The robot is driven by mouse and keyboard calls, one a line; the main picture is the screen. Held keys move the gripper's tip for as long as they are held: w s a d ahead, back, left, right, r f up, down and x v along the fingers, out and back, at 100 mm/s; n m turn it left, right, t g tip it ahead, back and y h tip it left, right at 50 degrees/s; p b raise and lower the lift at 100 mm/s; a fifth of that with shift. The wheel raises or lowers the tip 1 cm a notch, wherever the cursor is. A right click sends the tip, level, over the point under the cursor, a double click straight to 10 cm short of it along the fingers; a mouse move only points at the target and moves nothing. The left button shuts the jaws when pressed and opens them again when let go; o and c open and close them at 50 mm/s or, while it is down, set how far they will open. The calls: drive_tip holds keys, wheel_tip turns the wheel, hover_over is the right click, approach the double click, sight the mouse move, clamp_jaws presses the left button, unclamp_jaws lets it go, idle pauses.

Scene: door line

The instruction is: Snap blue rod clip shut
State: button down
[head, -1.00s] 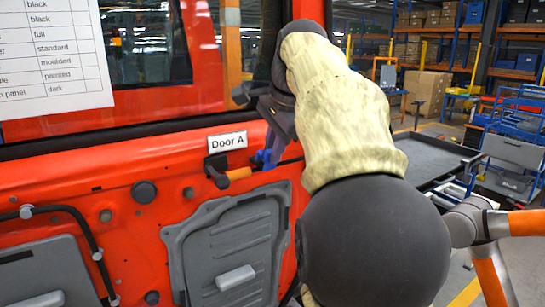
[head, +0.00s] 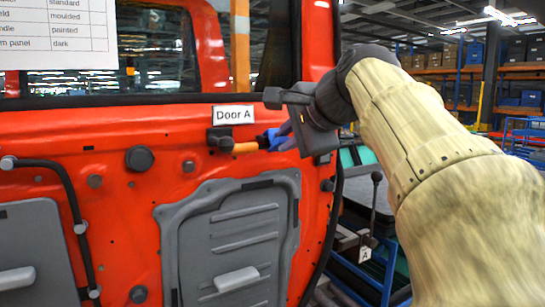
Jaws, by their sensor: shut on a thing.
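The blue rod clip (head: 272,138) sits on the red door, at the right end of a short orange rod (head: 246,147) that runs from a dark block under the "Door A" label. My gripper (head: 288,136) comes in from the right at the clip, with its dark jaws closed on it. The jaws hide the clip's right part. I cannot tell from this view whether the clip is open or snapped around the rod.
The red door (head: 120,190) fills the left side, with a grey moulded panel (head: 235,235) below the rod and a black hose (head: 70,210) at left. A paper list (head: 60,35) hangs above. A cart (head: 365,230) stands beyond the door's right edge.

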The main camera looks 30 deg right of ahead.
sight(275, 151)
drive_tip(key=f+t+b, duration=0.1)
drive_tip(key=t+b, duration=0.1)
drive_tip(key=b, duration=0.2)
drive_tip(key=f+t+b, duration=0.1)
drive_tip(key=b, duration=0.3)
drive_tip(key=f+t+b, duration=0.1)
drive_tip(key=t+b, duration=0.1)
drive_tip(key=b, duration=0.2)
drive_tip(key=shift+w+f+t+b, duration=0.3)
drive_tip(key=shift+w+b, duration=0.05)
drive_tip(key=shift+b, duration=0.4)
drive_tip(key=shift+r, duration=0.1)
drive_tip(key=c, duration=1.4)
unclamp_jaws()
drive_tip(key=shift+s, duration=0.1)
